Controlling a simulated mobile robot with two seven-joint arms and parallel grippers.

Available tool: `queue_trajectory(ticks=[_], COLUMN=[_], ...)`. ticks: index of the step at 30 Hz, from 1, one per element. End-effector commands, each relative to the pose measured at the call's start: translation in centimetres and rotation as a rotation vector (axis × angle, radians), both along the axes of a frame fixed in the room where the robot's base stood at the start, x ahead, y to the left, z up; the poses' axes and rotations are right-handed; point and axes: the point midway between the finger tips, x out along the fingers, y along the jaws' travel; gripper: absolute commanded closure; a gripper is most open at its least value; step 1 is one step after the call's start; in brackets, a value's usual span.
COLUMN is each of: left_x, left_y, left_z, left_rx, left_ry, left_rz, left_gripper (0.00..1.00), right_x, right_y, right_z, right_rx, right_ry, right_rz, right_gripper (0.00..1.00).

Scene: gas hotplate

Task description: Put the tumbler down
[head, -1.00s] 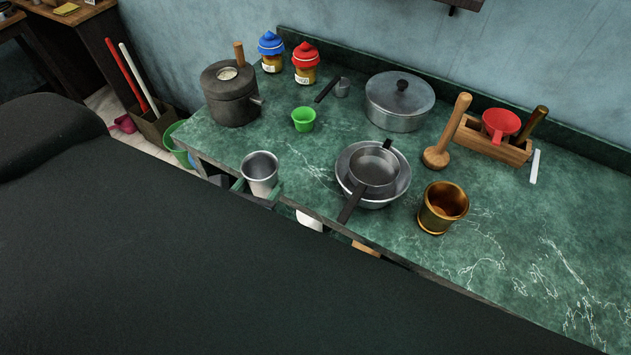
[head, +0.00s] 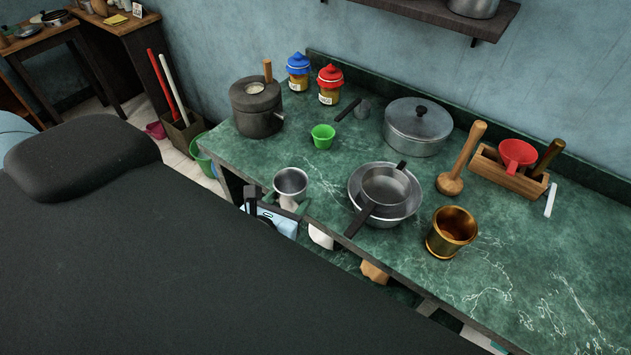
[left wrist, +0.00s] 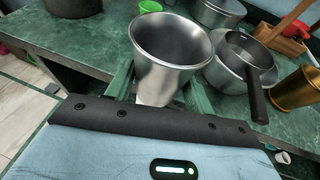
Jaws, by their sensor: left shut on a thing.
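The tumbler (head: 291,181) is a plain metal cup, mouth up, at the counter's front edge in the head view. My left gripper (head: 278,204) is shut around its lower part, with a green finger on either side. In the left wrist view the tumbler (left wrist: 168,62) stands between the fingers (left wrist: 160,92), its wide mouth facing up and its inside looking empty. The green marbled counter (head: 315,205) lies just behind it. I cannot tell whether the tumbler's base touches anything. My right gripper is not in view.
A steel bowl (head: 409,209) holds a small pan (head: 385,186) whose handle points to the front edge. A green cup (head: 323,136) stands behind the tumbler, a brass mortar (head: 452,232) to the right. Bare counter lies between the tumbler and green cup.

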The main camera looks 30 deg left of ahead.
Motion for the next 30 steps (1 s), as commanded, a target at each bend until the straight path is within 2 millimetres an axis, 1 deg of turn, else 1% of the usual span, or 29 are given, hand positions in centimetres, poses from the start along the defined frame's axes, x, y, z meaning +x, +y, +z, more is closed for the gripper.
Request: queue_trajectory(ticks=[1,6,9,12,15,22,25,27,30], left_x=[1.4,5.3,7.2,8.6,9.3,9.8,11.1,10.8,10.8], left_y=[0.0,0.1,0.2,0.2,0.2,0.2,0.2,0.2,0.3], left_z=[0.2,-0.3,-0.5,-0.7,-0.9,-0.9,-0.9,-2.6,-4.0], left_rx=[0.001,0.001,0.001,-0.001,0.001,0.001,0.0,0.001,0.001], left_ry=[-0.008,-0.006,-0.004,-0.002,-0.001,0.0,-0.003,0.007,0.005], left_rz=[0.001,0.002,0.001,-0.001,0.0,-0.001,-0.001,0.0,0.0], left_gripper=[0.76,0.76,0.76,0.76,0.76,0.76,0.76,0.76,0.76], right_x=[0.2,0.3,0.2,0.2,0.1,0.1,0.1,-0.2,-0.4], right_y=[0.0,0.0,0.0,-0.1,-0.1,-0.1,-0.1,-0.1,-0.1], right_z=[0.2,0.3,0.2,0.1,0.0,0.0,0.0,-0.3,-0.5], right_rx=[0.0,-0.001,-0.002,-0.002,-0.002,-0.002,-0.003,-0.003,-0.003], right_ry=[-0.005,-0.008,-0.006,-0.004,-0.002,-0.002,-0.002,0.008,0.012], right_rz=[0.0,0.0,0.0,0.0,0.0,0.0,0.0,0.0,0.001], right_gripper=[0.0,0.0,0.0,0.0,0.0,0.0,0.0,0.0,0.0])
